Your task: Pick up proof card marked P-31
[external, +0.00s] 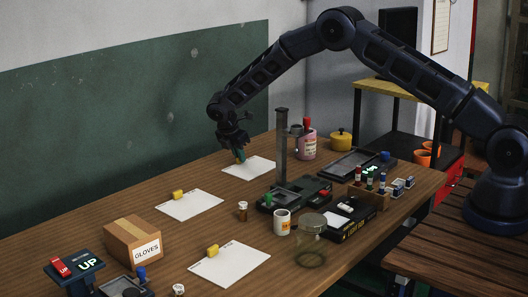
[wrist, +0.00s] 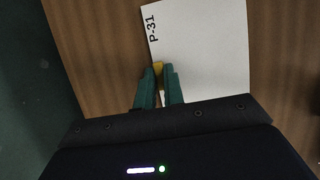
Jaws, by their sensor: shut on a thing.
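The proof card marked P-31 (wrist: 210,48) is a white sheet with black lettering at its corner in the wrist view. It has a yellow tab (wrist: 159,71) near one edge. In the external view the card (external: 250,169) is at the far part of the table, below my gripper. My gripper (wrist: 159,80) has green fingers and is shut on the yellow tab. In the external view my gripper (external: 239,156) reaches down at the card's left side. I cannot tell whether the card is clear of the table.
Two other white cards with yellow tabs lie nearer, one in the middle (external: 190,205) and one in front (external: 229,263). A dark device with a tall column (external: 282,150) stands right of the held card. A gloves box (external: 133,242) and an amber bottle (external: 242,211) stand nearer.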

